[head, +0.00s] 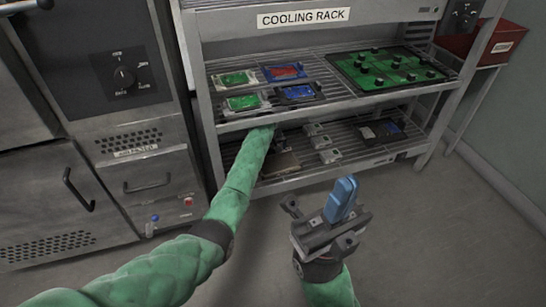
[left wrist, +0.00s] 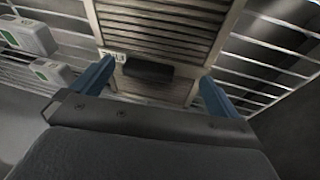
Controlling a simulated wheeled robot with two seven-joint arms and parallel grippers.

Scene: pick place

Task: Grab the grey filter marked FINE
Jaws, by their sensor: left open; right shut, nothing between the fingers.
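A flat grey-brown slatted filter (left wrist: 155,35) with a dark handle (left wrist: 149,71) lies on the lower wire shelf in the left wrist view. Its small white label (left wrist: 115,57) is partly behind the left finger, so I cannot read the whole word. My left gripper (left wrist: 152,92) is open, its blue fingers at either side of the filter's near end, around the handle. In the head view, part of the filter (head: 281,166) shows beside my green left arm; the left gripper is hidden under the upper shelf. My right gripper (head: 341,200) is shut and empty in front of the rack.
The cooling rack (head: 303,17) holds circuit boards (head: 236,79) and a green tray (head: 385,68) on its upper shelf. White boxes (head: 329,156) and a dark board (head: 382,131) sit on the lower shelf. An oven cabinet (head: 150,170) stands left; floor is clear right.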

